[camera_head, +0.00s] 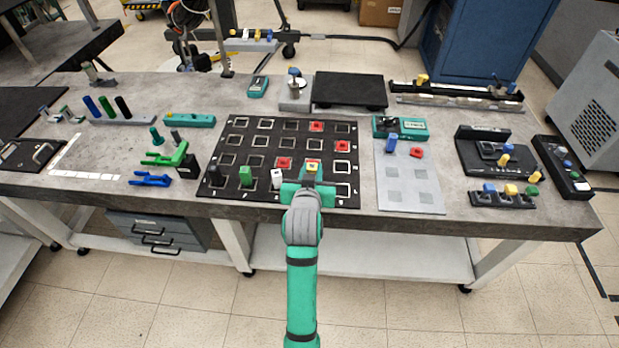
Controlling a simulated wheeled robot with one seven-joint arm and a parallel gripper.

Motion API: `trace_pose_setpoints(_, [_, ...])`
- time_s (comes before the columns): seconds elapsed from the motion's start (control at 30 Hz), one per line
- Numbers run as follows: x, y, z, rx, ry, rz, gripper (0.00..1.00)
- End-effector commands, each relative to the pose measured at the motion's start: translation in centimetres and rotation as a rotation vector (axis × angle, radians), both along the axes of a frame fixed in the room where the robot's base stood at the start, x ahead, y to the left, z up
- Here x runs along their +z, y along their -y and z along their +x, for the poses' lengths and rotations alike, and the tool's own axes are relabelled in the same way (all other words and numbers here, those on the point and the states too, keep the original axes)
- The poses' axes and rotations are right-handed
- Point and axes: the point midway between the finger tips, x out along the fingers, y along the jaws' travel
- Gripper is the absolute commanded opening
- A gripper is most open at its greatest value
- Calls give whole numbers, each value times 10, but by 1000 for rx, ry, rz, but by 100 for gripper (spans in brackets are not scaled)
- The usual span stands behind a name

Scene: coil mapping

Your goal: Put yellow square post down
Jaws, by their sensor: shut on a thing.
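My green arm reaches from the front edge over the black board (262,128) with rows of outlined squares. My gripper (312,176) is low over the board's front right part and is shut on the yellow square post (312,166). Only the post's yellow top shows; the gripper hides its lower part, so I cannot tell whether it touches the board. Red square pieces sit on the board, one (284,162) just left of my gripper and another (342,146) to the upper right.
A white post (277,176) and a dark green post (245,176) stand left of my gripper. A grey plate (425,195) with a blue post (392,143) and a red piece (416,152) lies to the right. Blue and green clips (150,179) lie left of the board.

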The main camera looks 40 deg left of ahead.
Motion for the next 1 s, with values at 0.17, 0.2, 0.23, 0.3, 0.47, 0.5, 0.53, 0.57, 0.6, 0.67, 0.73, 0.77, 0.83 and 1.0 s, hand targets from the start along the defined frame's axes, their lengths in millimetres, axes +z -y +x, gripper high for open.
trace_pose_setpoints(0.17, [-24,-15,14,1,0,0,0])
trace_pose_setpoints(0.2, [-27,-17,16,1,1,1,0])
trace_pose_setpoints(0.23, [-29,-19,17,1,2,1,0])
trace_pose_setpoints(0.3, [-32,-20,19,1,2,1,0])
trace_pose_setpoints(0.47, [-40,-26,22,2,1,0,0])
trace_pose_setpoints(0.5, [-46,-26,22,2,-1,-1,0])
trace_pose_setpoints(0.53, [-51,-25,22,2,-1,-1,0])
trace_pose_setpoints(0.57, [-55,-25,21,2,-1,-1,0])
trace_pose_setpoints(0.6, [-61,-25,22,1,-2,-1,0])
trace_pose_setpoints(0.67, [-67,-25,22,1,0,0,0])
trace_pose_setpoints(0.73, [-69,-25,22,1,2,1,0])
trace_pose_setpoints(0.77, [-70,-25,22,1,2,1,0])
trace_pose_setpoints(0.83, [-69,-25,22,1,2,2,0])
trace_pose_setpoints(1.0, [-70,-25,22,1,2,1,0])
